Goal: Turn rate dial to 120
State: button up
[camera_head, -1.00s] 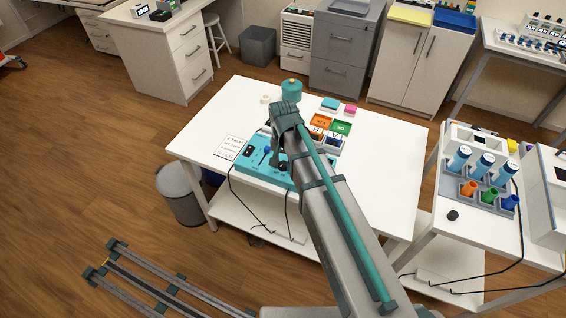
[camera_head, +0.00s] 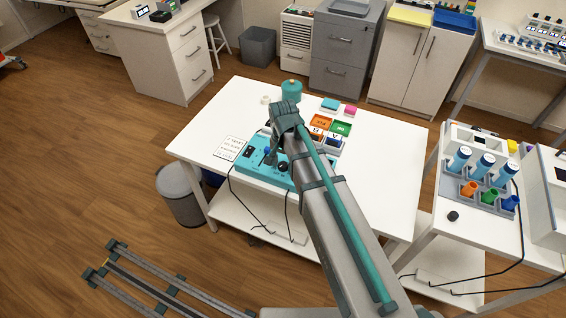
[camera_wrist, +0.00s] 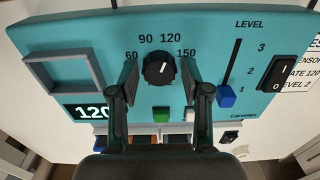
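The teal control panel (camera_head: 255,170) lies on the white table; it fills the wrist view (camera_wrist: 205,40). Its black rate dial (camera_wrist: 158,70) has a white pointer mark directed up and slightly right, toward the printed 120. The display (camera_wrist: 92,112) shows 120, its right edge hidden by a finger. My gripper (camera_wrist: 159,77) is open, one finger to each side of the dial, with gaps visible and nothing held. In the head view, the dial (camera_head: 283,167) shows below and right of my gripper (camera_head: 271,157).
A blue level slider (camera_wrist: 226,96) sits near 1, right of the dial. A black rocker switch (camera_wrist: 277,73) is farther right. Green (camera_wrist: 161,114) and white (camera_wrist: 190,114) buttons lie below the dial. A printed card (camera_head: 230,147) lies beside the panel.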

aim_at(283, 165)
jog(key=shift+o, duration=0.2)
notch_tip(283, 165, up, 12)
dwell(0.8)
jog(key=shift+f, duration=0.1)
